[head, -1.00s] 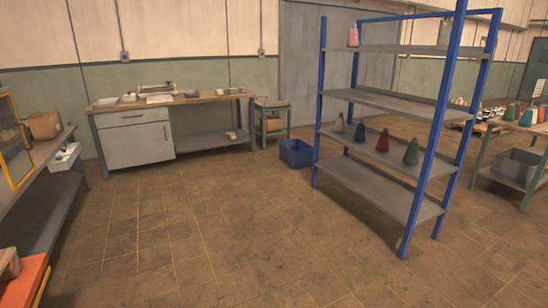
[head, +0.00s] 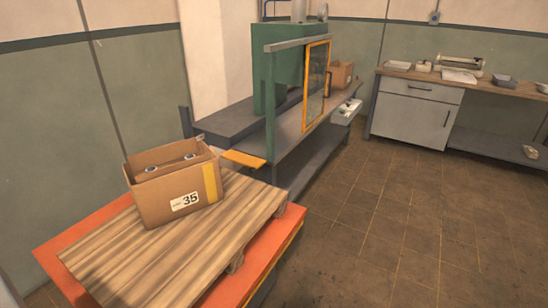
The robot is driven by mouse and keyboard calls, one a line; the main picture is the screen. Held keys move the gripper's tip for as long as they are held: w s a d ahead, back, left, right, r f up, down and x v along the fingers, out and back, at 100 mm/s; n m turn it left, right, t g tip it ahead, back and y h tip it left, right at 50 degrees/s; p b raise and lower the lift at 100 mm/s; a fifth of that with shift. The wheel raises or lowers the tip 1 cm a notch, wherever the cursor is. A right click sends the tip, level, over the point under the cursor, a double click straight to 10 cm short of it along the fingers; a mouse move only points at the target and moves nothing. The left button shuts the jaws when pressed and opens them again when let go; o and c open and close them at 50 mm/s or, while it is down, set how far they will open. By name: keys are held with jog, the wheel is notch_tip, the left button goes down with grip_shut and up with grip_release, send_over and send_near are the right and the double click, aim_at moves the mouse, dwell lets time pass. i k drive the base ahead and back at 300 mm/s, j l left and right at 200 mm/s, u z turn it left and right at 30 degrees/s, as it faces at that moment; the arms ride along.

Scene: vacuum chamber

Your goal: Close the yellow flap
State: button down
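A yellow-framed flap (head: 317,82) with a see-through pane stands upright at the front edge of a green machine (head: 267,70), in the upper middle of the head view. It juts out at an angle from the machine's frame, so it looks open. A dark handle shows on its right side. A small flat yellow-orange plate (head: 243,158) lies lower down, at the near end of the machine's bench. My gripper is not in view.
A wooden pallet (head: 150,250) on an orange base carries an open cardboard box (head: 180,195) marked 35, at the near left. Another cardboard box (head: 341,74) sits behind the flap. A grey cabinet bench (head: 415,112) stands at the back right. The floor (head: 400,215) at right is clear.

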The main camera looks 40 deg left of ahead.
aim_at(253, 163)
jog(key=i+u, duration=0.25)
jog(key=i, duration=0.35)
jog(key=i+l+u, duration=0.2)
jog(key=i, duration=0.35)
jog(key=i+l+u, duration=0.25)
jog(key=i, duration=0.35)
jog(key=i+j+u, duration=0.25)
jog(key=i, duration=0.3)
jog(key=i+u, duration=0.25)
jog(key=i, duration=0.35)
